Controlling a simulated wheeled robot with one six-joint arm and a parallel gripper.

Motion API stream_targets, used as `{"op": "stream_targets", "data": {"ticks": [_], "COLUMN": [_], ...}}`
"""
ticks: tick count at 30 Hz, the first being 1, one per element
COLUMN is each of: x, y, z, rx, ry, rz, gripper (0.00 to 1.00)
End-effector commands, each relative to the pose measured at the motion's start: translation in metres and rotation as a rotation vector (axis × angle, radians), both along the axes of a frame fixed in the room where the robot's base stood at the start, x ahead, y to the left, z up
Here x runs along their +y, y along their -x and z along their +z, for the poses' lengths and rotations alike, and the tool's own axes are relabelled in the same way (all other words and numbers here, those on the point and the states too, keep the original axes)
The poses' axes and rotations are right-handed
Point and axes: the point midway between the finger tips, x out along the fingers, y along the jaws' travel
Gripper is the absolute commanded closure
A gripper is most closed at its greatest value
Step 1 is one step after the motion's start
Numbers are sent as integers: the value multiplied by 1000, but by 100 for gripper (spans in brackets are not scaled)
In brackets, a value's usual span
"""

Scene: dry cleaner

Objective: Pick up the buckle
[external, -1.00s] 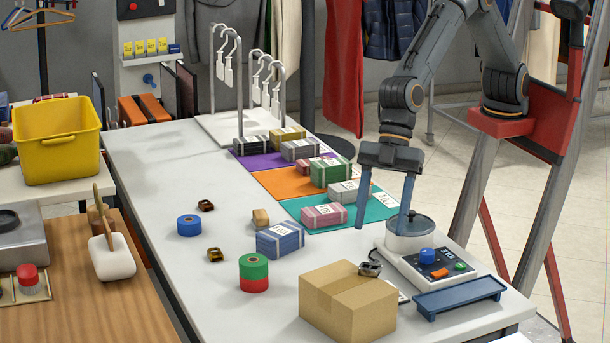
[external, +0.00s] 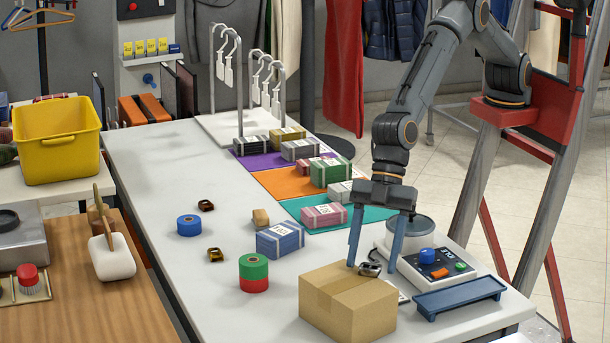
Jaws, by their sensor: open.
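A small silver-and-dark buckle (external: 370,268) shows at the back right top corner of the cardboard box (external: 335,288). I cannot tell whether it rests on the box or on something just behind it. My gripper (external: 371,267) points down with its jaws open and empty, one fingertip at each side of this buckle in the picture. Whether either finger touches it cannot be told. Two more small dark and gold buckle-like pieces lie on the white table, one near the blue tape roll (external: 206,205) and one closer to the front (external: 215,255).
A scale-like device (external: 440,262) and a blue tray (external: 459,297) stand right of my gripper. A blue bundle (external: 280,239) and a green-and-red roll (external: 253,272) lie to the left. Bundles sit on coloured mats behind. The table's left part (external: 150,170) is clear.

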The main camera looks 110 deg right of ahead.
Motion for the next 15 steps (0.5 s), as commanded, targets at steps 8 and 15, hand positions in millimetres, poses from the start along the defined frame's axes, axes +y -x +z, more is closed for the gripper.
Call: {"op": "stream_targets", "data": {"ticks": [8, 15], "x": [0, 0], "y": [0, 0], "z": [0, 0], "rx": [0, 0], "ry": [0, 0], "rz": [0, 0], "gripper": [64, 90]}}
